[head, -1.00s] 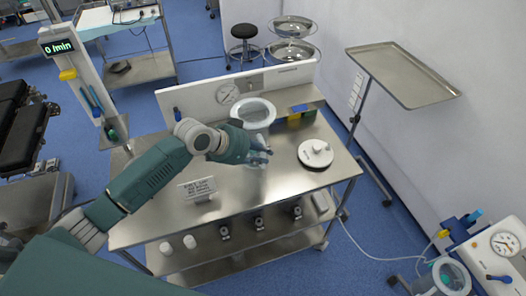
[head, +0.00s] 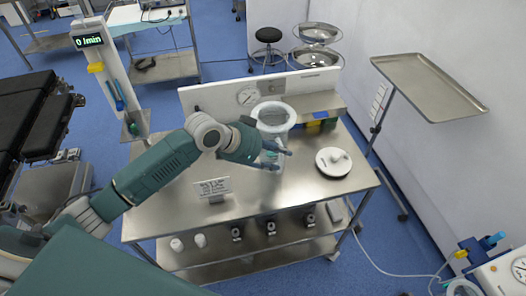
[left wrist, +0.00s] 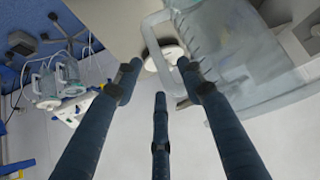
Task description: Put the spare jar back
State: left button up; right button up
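A clear jar (head: 272,116) with a pale rim stands on the steel table (head: 250,200), partly hidden behind my left gripper (head: 277,155). My left gripper is at the jar's near side with its fingers spread. In the left wrist view, the jar (left wrist: 225,50) looms large at upper right, and its handle shows near the right fingertip. The left gripper (left wrist: 160,82) is open there, with nothing clearly held between its fingers. Whether a finger touches the jar I cannot tell. My right gripper is not in view.
A white round lid-like disc (head: 333,161) lies to the right on the table. A small sign (head: 213,188) stands at the left, and a gauge panel (head: 220,95) runs along the back. A tray stand (head: 430,85) is at right. A gauge unit (head: 505,270) stands at lower right.

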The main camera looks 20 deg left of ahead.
pick_arm(q)
jog(key=b+v, duration=0.1)
jog(key=v, duration=0.8)
jog(key=shift+s+b, duration=0.15)
jog(key=shift+b, duration=0.25)
